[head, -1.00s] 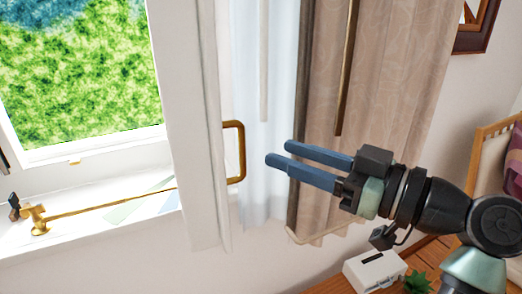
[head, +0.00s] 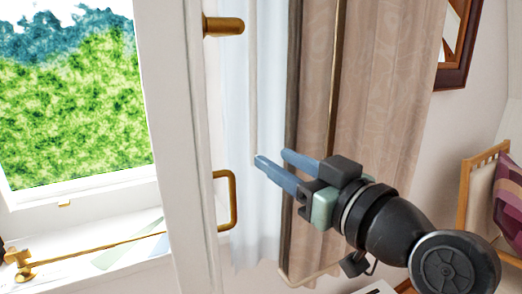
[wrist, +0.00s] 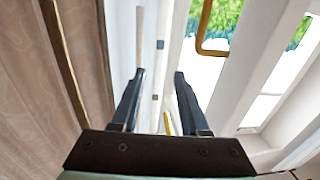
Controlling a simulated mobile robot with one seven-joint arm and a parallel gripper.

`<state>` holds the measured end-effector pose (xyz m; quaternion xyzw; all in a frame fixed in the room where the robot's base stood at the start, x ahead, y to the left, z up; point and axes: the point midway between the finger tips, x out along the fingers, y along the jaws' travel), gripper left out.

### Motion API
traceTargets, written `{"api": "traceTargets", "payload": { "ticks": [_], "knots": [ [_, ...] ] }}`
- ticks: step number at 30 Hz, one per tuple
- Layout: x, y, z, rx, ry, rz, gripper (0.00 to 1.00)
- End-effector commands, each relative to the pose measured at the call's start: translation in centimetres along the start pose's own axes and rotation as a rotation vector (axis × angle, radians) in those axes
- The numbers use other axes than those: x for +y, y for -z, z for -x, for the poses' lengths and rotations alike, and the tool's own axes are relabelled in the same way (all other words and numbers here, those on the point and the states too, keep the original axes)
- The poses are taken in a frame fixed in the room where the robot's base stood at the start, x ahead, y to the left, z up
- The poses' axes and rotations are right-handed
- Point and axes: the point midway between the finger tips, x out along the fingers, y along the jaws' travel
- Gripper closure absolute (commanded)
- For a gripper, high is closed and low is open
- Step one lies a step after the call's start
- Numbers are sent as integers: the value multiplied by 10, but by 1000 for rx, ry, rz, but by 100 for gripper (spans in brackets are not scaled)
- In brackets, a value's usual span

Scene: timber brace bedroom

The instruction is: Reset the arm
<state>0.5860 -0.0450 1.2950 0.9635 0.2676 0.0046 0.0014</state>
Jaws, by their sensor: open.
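My gripper (head: 271,158) is open and empty, with its two blue fingers apart. In the head view it is in front of the curtains, to the right of the brass handle (head: 233,200) on the white window frame (head: 188,160). The fingers point left and slightly up. The wrist view shows both fingers (wrist: 158,75) with nothing between them that they hold. The brass handle shows in the wrist view at the upper right, apart from the fingers.
A beige curtain (head: 382,90) and a sheer white curtain (head: 240,100) hang behind the gripper. A brass stay bar (head: 95,250) runs along the sill. A framed picture (head: 462,50) and a wooden chair or bed end (head: 478,190) are at right.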

Motion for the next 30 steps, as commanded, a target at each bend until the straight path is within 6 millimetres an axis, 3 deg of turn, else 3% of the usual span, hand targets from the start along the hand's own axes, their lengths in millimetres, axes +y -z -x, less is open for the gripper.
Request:
{"api": "traceTargets", "payload": {
  "ticks": [1, 5, 10, 15, 21, 30],
  "knots": [
    [-8, 26, -6, 39, -71, 22, 56],
    [-24, 87, -2, 200, -260, 73, 56],
    [-63, 171, 36, 482, -421, 148, 56],
    [-100, 222, 80, 700, -489, 198, 56],
    [-114, 237, 100, 785, -510, 217, 56],
    [-113, 237, 100, 784, -511, 218, 56]
  ]
}}
